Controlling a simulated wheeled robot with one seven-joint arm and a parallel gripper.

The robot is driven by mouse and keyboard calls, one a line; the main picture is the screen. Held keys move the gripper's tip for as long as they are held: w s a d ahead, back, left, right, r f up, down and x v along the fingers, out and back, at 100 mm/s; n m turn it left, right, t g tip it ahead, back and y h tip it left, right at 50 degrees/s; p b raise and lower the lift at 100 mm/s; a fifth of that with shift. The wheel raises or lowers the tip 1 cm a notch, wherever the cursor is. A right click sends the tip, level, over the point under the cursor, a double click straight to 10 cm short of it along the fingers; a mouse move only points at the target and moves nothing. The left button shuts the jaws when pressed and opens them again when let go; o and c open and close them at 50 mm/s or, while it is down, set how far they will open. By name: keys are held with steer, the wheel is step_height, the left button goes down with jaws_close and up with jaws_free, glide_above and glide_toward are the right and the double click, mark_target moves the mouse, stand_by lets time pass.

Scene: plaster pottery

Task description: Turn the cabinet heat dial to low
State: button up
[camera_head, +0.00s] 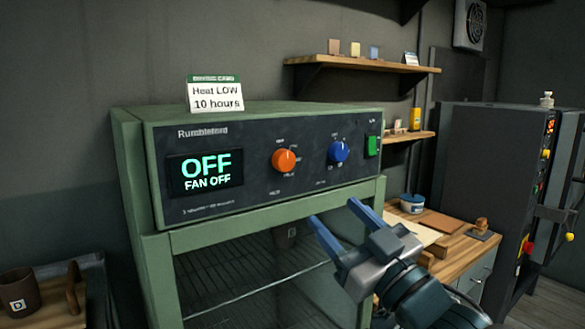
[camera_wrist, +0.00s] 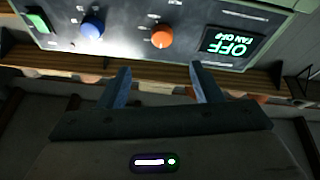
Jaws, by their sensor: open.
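The green cabinet (camera_head: 133,190) has a dark control panel on its upper front. An orange dial (camera_head: 284,161) sits mid-panel, and a blue dial (camera_head: 339,152) is to its right. The small print around both dials is too blurred to read surely. The display (camera_head: 205,172) reads OFF and FAN OFF. My gripper (camera_head: 336,213) is open and empty, in front of the cabinet, below the dials and apart from them. In the wrist view, upside down, the orange dial (camera_wrist: 162,36) and blue dial (camera_wrist: 92,26) lie beyond my open fingers (camera_wrist: 158,76).
A card (camera_head: 216,96) on the cabinet top reads Heat LOW, 10 hours. A green switch (camera_head: 373,146) is at the panel's right. Wire racks show inside the cabinet below. A wooden bench (camera_head: 455,250) and a dark unit (camera_head: 485,170) stand to the right.

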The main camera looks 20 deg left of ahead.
mark_target(287, 163)
steer(key=p+x, duration=0.2)
steer(key=x, duration=0.5)
steer(key=p+x, duration=0.2)
steer(key=x, duration=0.4)
steer(key=shift+a+r, duration=0.4)
steer(key=shift+f, duration=0.1)
steer(key=c, duration=1)
